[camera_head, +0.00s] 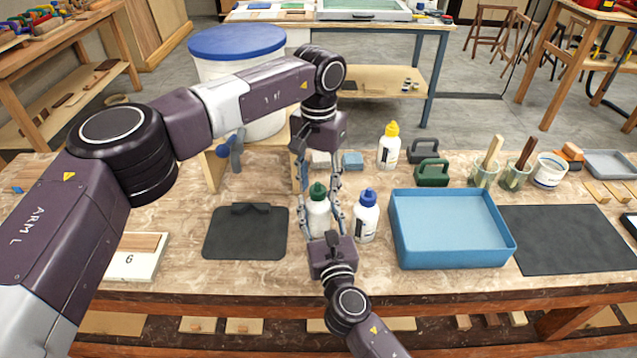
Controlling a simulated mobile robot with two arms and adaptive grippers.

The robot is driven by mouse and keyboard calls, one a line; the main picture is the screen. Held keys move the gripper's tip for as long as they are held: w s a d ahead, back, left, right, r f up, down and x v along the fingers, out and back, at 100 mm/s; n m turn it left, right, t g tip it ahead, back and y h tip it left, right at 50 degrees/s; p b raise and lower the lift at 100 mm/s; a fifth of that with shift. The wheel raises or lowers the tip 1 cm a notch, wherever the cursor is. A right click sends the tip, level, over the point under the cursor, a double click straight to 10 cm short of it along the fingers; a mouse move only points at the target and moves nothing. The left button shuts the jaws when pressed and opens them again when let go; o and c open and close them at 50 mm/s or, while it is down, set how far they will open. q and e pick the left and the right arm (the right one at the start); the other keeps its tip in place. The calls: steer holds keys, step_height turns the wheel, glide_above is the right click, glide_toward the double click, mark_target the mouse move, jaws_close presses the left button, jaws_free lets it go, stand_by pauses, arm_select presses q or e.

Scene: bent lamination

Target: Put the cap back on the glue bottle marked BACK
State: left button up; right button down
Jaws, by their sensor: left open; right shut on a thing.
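A white glue bottle with a green top (318,212) stands upright near the middle of the bench. My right gripper (321,220) comes from the front and is shut on this bottle's body. My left gripper (318,186) points down from above with its fingers open on either side of the green top; I cannot tell whether they touch it. A bottle with a blue top (366,218) stands just right of it, and one with a yellow top (390,148) stands farther back. The label words are too small to read. Whether the green top includes a separate cap is unclear.
A blue tray (450,259) is right of the bottles, with a dark mat (570,240) beyond it. A dark board with a handle (245,235) lies to the left. Green and dark handled blocks (432,174) and brush jars (486,174) stand behind the tray.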

arm_select(q)
steer(key=shift+r, duration=2.3)
steer(key=shift+c, duration=0.4)
